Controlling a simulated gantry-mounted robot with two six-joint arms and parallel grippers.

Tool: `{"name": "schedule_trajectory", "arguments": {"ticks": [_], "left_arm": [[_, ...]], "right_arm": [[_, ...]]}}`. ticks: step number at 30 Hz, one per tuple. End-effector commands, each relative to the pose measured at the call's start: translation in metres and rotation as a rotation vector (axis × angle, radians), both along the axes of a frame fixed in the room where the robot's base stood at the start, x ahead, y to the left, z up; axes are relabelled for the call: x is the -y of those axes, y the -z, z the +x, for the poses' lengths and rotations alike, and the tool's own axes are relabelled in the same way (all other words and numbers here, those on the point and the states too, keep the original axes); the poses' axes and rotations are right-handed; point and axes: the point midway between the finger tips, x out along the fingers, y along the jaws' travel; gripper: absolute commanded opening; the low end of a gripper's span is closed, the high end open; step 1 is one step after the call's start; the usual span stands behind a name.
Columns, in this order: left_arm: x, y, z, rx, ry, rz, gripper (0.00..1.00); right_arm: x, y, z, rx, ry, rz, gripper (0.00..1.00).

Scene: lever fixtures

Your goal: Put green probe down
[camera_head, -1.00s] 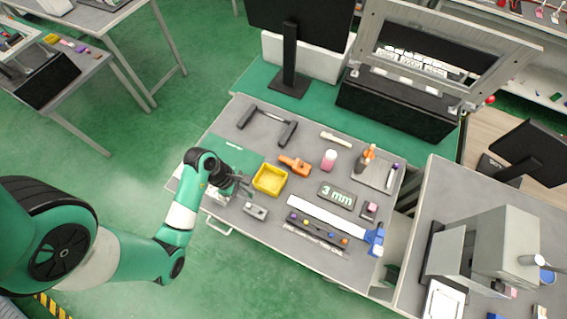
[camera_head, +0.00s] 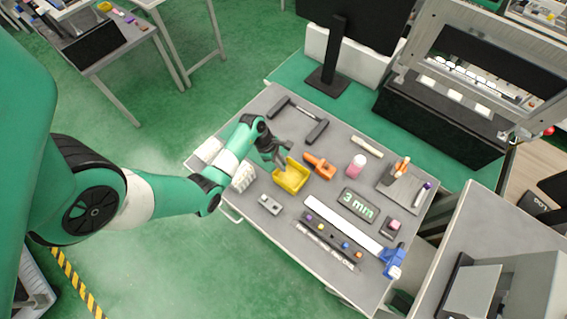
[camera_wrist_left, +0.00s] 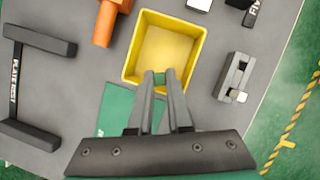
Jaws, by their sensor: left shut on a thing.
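The green probe (camera_wrist_left: 159,78) shows as a small green piece between the fingertips of my left gripper in the left wrist view. My left gripper (camera_head: 280,163) is shut on it; it also shows in the left wrist view (camera_wrist_left: 160,84). The fingertips are at the near edge of the yellow tray (camera_head: 291,188), which looks empty in the left wrist view (camera_wrist_left: 200,50). I cannot tell the probe's exact height above the tray. Most of the probe is hidden by the fingers. My right gripper is not in view.
A grey block fixture (camera_head: 269,204) sits beside the tray. An orange tool (camera_head: 319,166) lies on its other side, near a black-handled bar (camera_head: 316,131). A dark "3 mm" sign (camera_head: 358,205) and a pink-and-white bottle (camera_head: 356,166) stand farther right. A green mat (camera_wrist_left: 114,109) lies partly under the gripper.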

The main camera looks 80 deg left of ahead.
Motion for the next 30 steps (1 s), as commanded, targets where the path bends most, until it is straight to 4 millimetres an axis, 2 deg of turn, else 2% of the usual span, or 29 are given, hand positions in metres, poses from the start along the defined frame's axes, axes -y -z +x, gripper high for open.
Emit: {"name": "schedule_trajectory", "arguments": {"ticks": [5,12,23,24,25,30], "left_arm": [[-0.002,0.005,0.003,0.000,0.000,-0.001,0.00],[-0.004,0.039,0.006,-0.002,0.001,-0.001,0.00],[-0.005,0.042,0.006,0.000,0.000,0.000,0.00],[-0.005,0.041,0.006,0.000,0.000,0.000,0.24],[-0.005,0.041,0.006,0.000,0.000,0.000,0.30],[-0.005,0.041,0.006,0.000,0.000,0.000,0.30]], "right_arm": [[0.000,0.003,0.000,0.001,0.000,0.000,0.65],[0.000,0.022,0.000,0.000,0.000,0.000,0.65],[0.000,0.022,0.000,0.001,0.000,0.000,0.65],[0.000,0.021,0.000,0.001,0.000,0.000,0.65],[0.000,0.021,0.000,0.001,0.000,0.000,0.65],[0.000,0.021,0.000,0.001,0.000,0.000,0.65]]}}
